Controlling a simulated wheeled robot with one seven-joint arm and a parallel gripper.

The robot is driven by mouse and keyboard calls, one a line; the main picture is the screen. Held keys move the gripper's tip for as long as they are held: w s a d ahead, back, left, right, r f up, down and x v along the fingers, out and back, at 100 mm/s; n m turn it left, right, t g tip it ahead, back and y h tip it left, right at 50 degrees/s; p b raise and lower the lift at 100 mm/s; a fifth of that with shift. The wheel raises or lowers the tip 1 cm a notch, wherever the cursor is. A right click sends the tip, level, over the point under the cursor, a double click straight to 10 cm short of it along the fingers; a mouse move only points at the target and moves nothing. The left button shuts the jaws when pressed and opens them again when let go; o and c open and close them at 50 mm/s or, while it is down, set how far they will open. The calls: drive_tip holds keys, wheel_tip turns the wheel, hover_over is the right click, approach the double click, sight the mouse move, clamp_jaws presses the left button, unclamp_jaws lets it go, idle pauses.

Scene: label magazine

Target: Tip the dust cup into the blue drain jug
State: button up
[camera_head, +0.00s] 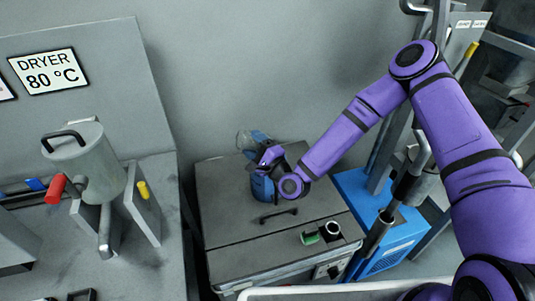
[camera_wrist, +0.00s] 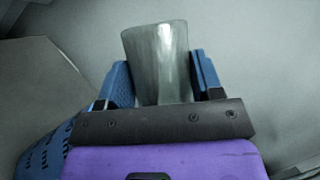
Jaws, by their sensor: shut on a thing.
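The dust cup (camera_wrist: 155,60) is a clear, greyish cup. My gripper (camera_wrist: 153,82) is shut on it, with a blue finger on each side in the wrist view. In the head view my gripper (camera_head: 254,143) holds the cup (camera_head: 243,141) above the grey cabinet top, and the cup looks tilted. The blue drain jug (camera_head: 261,187) stands on the cabinet just below my gripper, partly hidden by my arm. Part of the jug (camera_wrist: 42,155), with printed markings, shows at the lower left of the wrist view. What is in the cup cannot be told.
The grey cabinet top (camera_head: 235,220) has a dark handle (camera_head: 279,215). A green item (camera_head: 310,238) and a black-and-white round item (camera_head: 332,230) sit near its front right. A dryer hopper (camera_head: 85,160) stands at left, a blue unit (camera_head: 385,235) at right. A wall is behind.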

drive_tip(key=shift+w+d+r+m+t, duration=0.15)
drive_tip(key=shift+d+m+t, duration=0.25)
drive_tip(key=shift+m, duration=0.45)
drive_tip(key=shift+w+d+r+m+t, duration=0.1)
drive_tip(key=shift+d+r+m+t, duration=0.1)
drive_tip(key=shift+m+t, duration=0.5)
idle(0.6)
drive_tip(key=shift+d+m+t+h+p, duration=0.25)
drive_tip(key=shift+m+p, duration=0.1)
drive_tip(key=shift+m, duration=0.4)
drive_tip(key=shift+d+m+t+h+p, duration=0.15)
drive_tip(key=shift+m+h+p, duration=0.15)
drive_tip(key=shift+m, duration=0.4)
idle(0.9)
